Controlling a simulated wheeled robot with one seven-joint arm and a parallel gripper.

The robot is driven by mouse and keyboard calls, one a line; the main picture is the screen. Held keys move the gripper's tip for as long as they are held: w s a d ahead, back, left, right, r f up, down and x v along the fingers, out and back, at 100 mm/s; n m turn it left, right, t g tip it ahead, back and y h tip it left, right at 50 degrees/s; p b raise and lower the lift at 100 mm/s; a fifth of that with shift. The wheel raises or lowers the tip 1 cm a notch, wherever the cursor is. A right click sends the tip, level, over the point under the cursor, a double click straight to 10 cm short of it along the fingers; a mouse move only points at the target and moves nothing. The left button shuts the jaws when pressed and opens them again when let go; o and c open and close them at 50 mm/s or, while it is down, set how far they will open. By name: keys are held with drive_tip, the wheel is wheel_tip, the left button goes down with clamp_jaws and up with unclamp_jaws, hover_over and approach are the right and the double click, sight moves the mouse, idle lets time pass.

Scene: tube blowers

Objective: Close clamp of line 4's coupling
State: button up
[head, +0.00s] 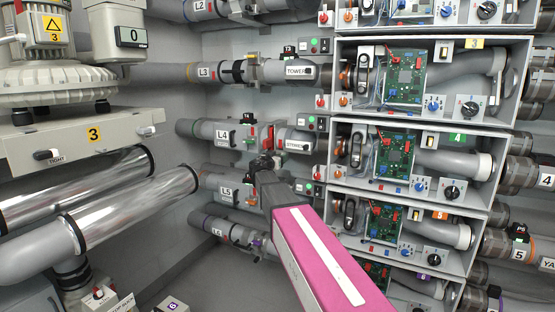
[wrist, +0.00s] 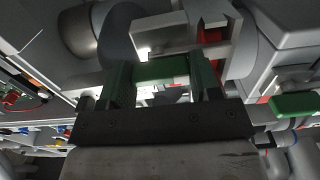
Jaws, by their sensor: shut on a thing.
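Line 4's grey pipe, with an L4 label (head: 222,134), runs in from the left wall. Its coupling (head: 254,138), with red parts, sits right of the label and is partly hidden by my gripper. My gripper (head: 263,162) is at the coupling's lower side, at the end of my pink arm. In the wrist view my gripper (wrist: 162,82) has its two fingers at either end of a green bar (wrist: 162,69), apparently the clamp's handle, and is shut on it. Grey and red coupling parts (wrist: 240,50) show just beyond. Whether the clamp's band is fully closed is unclear.
Line 3's pipe (head: 207,72) runs above and line 5's pipe (head: 226,191) close below. Boxes with green circuit boards (head: 394,154) stand at the right. Another green piece (wrist: 293,105) is near the gripper's right side.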

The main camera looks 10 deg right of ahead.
drive_tip(key=o, duration=1.3)
drive_tip(key=v, duration=1.1)
drive_tip(key=s+d+f+n+g+y, duration=0.1)
drive_tip(key=s+d+f+g, duration=0.25)
drive_tip(key=f, duration=0.45)
drive_tip(key=s+d+f+n+g+y, duration=0.1)
drive_tip(key=s+d+f+g, duration=0.2)
drive_tip(key=s+f, duration=0.3)
drive_tip(key=s+d+f+n+g+y, duration=0.1)
drive_tip(key=s+d+f+g+y, duration=0.2)
drive_tip(key=f, duration=0.6)
drive_tip(key=s+a+f+n+g+y, duration=0.1)
drive_tip(key=s+f, duration=0.3)
drive_tip(key=s, duration=0.1)
drive_tip(key=s+f+n+g+y, duration=0.1)
drive_tip(key=s+f+g+y, duration=0.1)
drive_tip(key=s+f, duration=0.2)
drive_tip(key=s+a+f+n+g+y, duration=0.1)
drive_tip(key=s+f+n+y, duration=0.1)
drive_tip(key=s+f, duration=0.2)
drive_tip(key=shift+s+a+f+g, duration=0.1)
drive_tip(key=shift+s+a+g, duration=0.1)
drive_tip(key=shift+s, duration=0.4)
drive_tip(key=shift+s+a+f+g, duration=0.15)
drive_tip(key=shift+s, duration=0.5)
